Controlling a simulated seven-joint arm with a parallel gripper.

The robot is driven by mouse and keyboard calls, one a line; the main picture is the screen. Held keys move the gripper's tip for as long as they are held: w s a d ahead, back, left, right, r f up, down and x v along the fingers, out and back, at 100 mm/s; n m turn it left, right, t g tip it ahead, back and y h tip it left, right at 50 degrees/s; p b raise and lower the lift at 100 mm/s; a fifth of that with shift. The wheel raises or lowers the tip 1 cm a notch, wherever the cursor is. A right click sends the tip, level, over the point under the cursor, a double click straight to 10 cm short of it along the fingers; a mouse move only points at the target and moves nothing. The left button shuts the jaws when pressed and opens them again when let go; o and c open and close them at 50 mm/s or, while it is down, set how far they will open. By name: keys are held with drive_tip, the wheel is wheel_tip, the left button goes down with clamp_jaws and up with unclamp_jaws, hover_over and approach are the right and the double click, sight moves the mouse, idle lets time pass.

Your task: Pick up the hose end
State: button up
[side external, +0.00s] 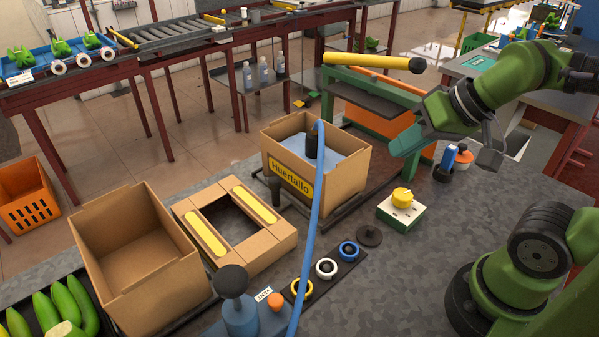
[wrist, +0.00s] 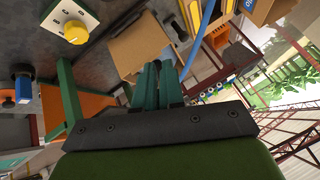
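The blue hose (side external: 315,215) rises from the front edge of the bench and arches over the rim of a cardboard box (side external: 345,185) labelled Huertallo. Its end appears to be the dark cylindrical piece (side external: 311,146) hanging over blue material inside that box. My gripper (side external: 398,150) is above and to the right of the box, apart from the hose. In the wrist view its green fingers (wrist: 158,66) are close together, with nothing seen between them. The blue hose (wrist: 207,22) also shows there, beyond the fingers to the upper right; its end cannot be made out.
A green stand with a yellow bar (side external: 365,61) is behind my gripper. A yellow-knobbed box (side external: 402,205) sits right of the cardboard box. An open empty box (side external: 135,255) and a cardboard frame (side external: 235,220) stand to the left. Coloured rings (side external: 326,267) lie in front.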

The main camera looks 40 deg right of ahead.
drive_tip(key=o, duration=1.2)
drive_tip(key=n+g+h, duration=0.1)
drive_tip(key=g+h, duration=0.1)
drive_tip(key=g, duration=0.5)
hover_over(314, 134)
drive_tip(key=shift+r, duration=1.1)
drive_tip(key=f, duration=1.1)
drive_tip(key=shift+w+a, duration=0.1)
drive_tip(key=shift+a, duration=0.2)
drive_tip(key=shift+d+f, duration=0.2)
drive_tip(key=shift+f, duration=1.15)
drive_tip(key=shift+d+f, duration=0.15)
drive_tip(key=shift+f, duration=1.15)
